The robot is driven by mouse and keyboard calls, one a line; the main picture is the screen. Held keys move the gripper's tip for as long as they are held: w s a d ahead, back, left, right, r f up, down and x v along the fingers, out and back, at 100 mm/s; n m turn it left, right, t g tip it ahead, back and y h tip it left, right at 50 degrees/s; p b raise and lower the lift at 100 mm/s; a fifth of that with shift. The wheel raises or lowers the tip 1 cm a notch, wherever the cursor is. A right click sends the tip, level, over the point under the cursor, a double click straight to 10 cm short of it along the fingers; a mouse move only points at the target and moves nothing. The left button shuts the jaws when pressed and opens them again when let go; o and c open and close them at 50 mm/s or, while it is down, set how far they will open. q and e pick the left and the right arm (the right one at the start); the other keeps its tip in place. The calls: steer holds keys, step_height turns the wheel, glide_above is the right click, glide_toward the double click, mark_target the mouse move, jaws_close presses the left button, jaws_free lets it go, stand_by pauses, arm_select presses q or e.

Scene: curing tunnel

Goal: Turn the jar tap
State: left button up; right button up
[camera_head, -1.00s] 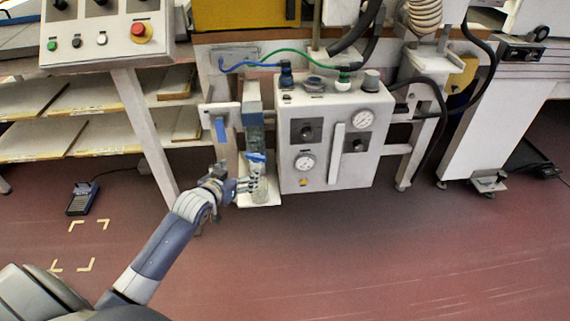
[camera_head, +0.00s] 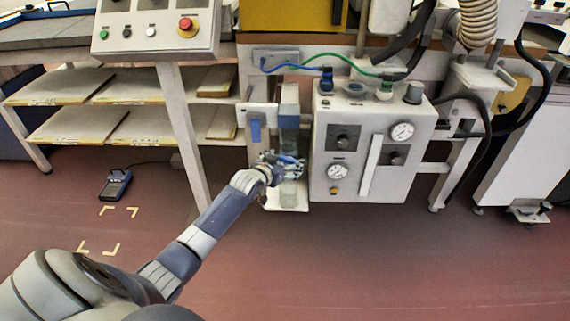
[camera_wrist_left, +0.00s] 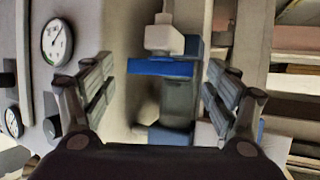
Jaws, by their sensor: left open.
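The jar (camera_head: 290,122) is a tall, clear, narrow vessel under a grey block, left of the white control box, above a white ledge. My left gripper (camera_head: 284,164) is in front of the jar's lower part and covers some of it. In the wrist view, my left gripper (camera_wrist_left: 158,82) has its two fingers wide apart and nothing gripped. The tap's blue bar (camera_wrist_left: 158,67) lies crosswise between the fingers, with a pale block above it and the grey-green jar body below. I cannot tell how far beyond the fingertips the bar is. My right gripper is not in view.
The white control box (camera_head: 365,150) with gauges stands close to the jar's right. A panel with a red button (camera_head: 187,27) and a slanted leg (camera_head: 181,135) are further left.

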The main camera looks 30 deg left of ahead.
arm_select(q)
steer(key=shift+w+f, duration=0.1)
steer(key=shift+w, duration=0.15)
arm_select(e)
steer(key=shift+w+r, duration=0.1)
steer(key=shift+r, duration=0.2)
arm_select(q)
steer(key=c, duration=1.1)
steer(key=shift+o, duration=0.2)
